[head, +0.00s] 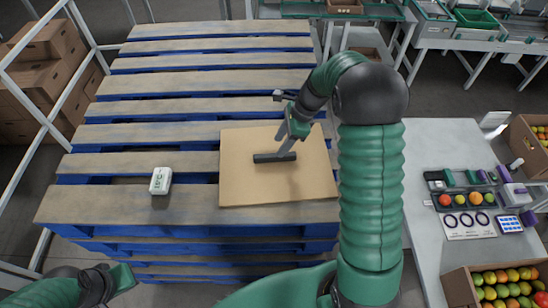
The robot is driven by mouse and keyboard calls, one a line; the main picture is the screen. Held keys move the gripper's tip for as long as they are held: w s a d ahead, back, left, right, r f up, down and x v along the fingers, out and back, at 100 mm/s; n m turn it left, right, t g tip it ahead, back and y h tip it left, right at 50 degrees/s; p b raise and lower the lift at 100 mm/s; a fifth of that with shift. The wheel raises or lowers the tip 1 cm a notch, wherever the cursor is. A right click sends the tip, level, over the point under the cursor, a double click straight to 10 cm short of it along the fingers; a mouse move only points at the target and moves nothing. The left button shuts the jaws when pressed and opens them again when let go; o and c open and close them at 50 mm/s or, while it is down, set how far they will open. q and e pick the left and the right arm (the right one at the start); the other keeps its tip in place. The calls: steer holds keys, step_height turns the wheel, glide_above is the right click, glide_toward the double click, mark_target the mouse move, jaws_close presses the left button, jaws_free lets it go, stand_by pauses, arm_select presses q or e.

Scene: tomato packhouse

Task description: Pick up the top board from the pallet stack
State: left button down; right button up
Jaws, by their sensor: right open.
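A flat tan board (240,187) lies on the near right part of the pallet stack (190,213), which has wooden slats and blue sides. A short dark bar (265,158) shows over the middle of the board; I cannot tell if it is fixed to it. My right gripper (288,129) is open over the far half of the board, close to the bar. Whether it touches either is unclear.
A small white device (160,181) with a green display sits on the slats left of the board. A grey table (425,160) at right holds a tray of fruit (466,200) and a fruit box (460,290). Cardboard boxes (45,75) and white rails stand at left.

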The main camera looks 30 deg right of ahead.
mark_target(275, 158)
steer(key=p+x, duration=0.1)
steer(key=x, duration=0.2)
steer(key=p+x, duration=0.1)
steer(key=x, duration=0.1)
steer(key=shift+s+d+f+p, duration=0.15)
steer(key=shift+d+f+p, duration=0.15)
steer(key=shift+f, duration=0.4)
steer(key=shift+a+r, duration=0.1)
jaws_close()
